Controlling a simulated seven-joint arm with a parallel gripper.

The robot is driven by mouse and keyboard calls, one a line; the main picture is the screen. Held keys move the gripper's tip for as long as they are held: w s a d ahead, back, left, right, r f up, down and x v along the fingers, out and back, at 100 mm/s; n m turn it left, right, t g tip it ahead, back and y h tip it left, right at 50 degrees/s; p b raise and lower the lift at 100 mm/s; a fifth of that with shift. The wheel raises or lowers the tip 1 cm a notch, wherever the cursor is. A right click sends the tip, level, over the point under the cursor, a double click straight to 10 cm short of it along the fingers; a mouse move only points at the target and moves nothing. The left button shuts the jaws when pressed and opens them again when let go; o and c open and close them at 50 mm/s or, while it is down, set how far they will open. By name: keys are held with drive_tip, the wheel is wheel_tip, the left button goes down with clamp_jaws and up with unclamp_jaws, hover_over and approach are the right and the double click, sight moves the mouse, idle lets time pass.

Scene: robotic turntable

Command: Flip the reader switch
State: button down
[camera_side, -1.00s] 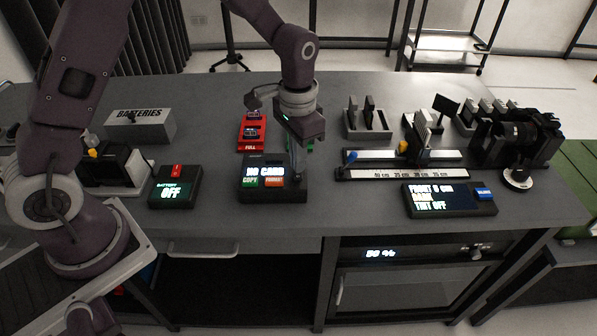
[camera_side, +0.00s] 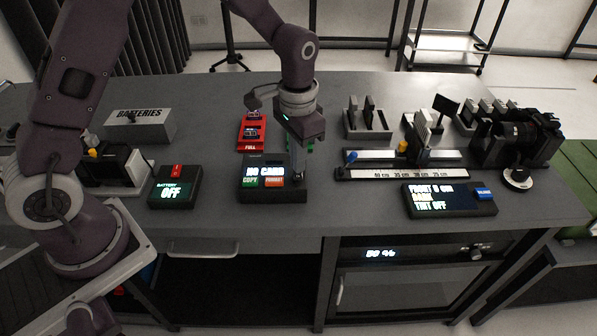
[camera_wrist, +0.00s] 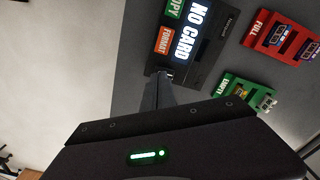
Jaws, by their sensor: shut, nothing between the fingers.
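The card reader (camera_side: 256,194) is a black box at the front middle of the bench. Its screen reads "NO CARD", above a green COPY button (camera_side: 250,181) and an orange FORMAT button (camera_side: 274,181). My gripper (camera_side: 298,178) is shut and empty, pointing down at the right end of the reader. In the wrist view the reader (camera_wrist: 208,56) is at the top, and my fingertips (camera_wrist: 164,73) are at its edge beside the screen. The fingers hide the spot under them, so I cannot make out the switch or tell whether they touch it.
A red FULL tray (camera_side: 251,132) stands behind the reader, and a green EMPTY tray (camera_wrist: 230,98) is beside it, partly hidden by my gripper in the side view. A battery box (camera_side: 175,187) sits left. A ruler rail (camera_side: 400,174) and a display box (camera_side: 450,200) are right.

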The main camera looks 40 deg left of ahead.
sight(298, 176)
drive_tip(key=shift+f, duration=1.15)
idle(0.8)
drive_tip(key=shift+r, duration=3.55)
drive_tip(key=s+a+r+n+t, duration=0.1)
drive_tip(key=s+a+r+t, duration=0.1)
drive_tip(key=s+r, duration=0.6)
drive_tip(key=s+a+r+n+t, duration=0.1)
drive_tip(key=s+r, duration=0.2)
drive_tip(key=s, duration=0.5)
drive_tip(key=s+r+n+t, duration=0.1)
drive_tip(key=s+r+t, duration=0.1)
drive_tip(key=s, duration=0.6)
drive_tip(key=shift+a+r+t, duration=0.3)
drive_tip(key=shift+a+r, duration=0.05)
drive_tip(key=shift+r, duration=0.55)
